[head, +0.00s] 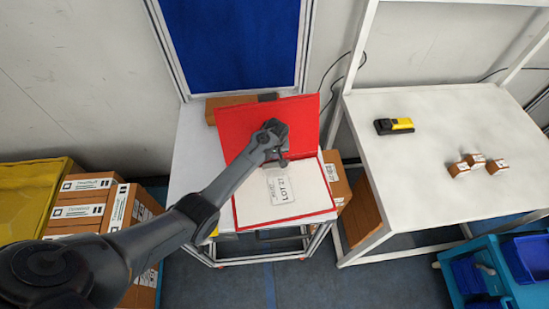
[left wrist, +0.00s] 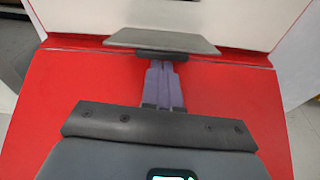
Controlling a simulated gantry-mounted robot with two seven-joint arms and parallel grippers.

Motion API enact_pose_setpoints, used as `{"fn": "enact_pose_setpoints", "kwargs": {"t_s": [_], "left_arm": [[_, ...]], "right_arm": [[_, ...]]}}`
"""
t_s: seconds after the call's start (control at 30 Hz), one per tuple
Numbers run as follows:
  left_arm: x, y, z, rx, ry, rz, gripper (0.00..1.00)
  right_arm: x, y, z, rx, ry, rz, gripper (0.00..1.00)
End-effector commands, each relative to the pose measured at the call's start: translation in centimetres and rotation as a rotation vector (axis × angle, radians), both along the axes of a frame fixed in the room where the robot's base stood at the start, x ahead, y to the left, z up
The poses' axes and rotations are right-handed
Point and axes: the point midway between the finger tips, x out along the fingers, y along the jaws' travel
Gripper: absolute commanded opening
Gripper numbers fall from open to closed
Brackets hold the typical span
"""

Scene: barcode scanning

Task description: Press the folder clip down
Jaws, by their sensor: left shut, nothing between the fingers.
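A red folder (head: 235,122) lies open on a white table, its upper cover raised at the back. A white sheet (head: 307,192) with a "LOT 21" label (head: 280,186) lies on its front side. My left gripper (head: 281,160) is shut and empty over the middle of the folder, near the fold. In the left wrist view, the fingers (left wrist: 163,78) point at a flat grey clip plate (left wrist: 160,40) on the red folder (left wrist: 75,85). Their tips appear right at its near dark edge; I cannot tell if they touch. In the head view, the gripper mostly hides the clip.
A blue panel (head: 232,40) stands behind the folder's table. A cardboard box (head: 336,181) is beside it. On the right, a white table (head: 440,150) holds a yellow-black scanner (head: 394,126) and small brown boxes (head: 475,160). Stacked cartons (head: 85,200) stand at left.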

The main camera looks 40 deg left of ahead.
Motion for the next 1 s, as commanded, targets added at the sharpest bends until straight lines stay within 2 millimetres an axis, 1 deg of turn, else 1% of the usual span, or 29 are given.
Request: {"fn": "enact_pose_setpoints", "kwargs": {"t_s": [0.37, 1.0], "left_arm": [[0.0, 0.0, -0.3, 0.000, 0.000, 0.000, 0.00], [0.0, 0.0, -2.7, 0.000, 0.000, 0.000, 0.00]], "right_arm": [[0.0, -0.1, -0.2, -0.002, 0.000, 0.001, 0.45], [0.0, -0.2, -1.6, -0.008, 0.000, 0.006, 0.45]]}}
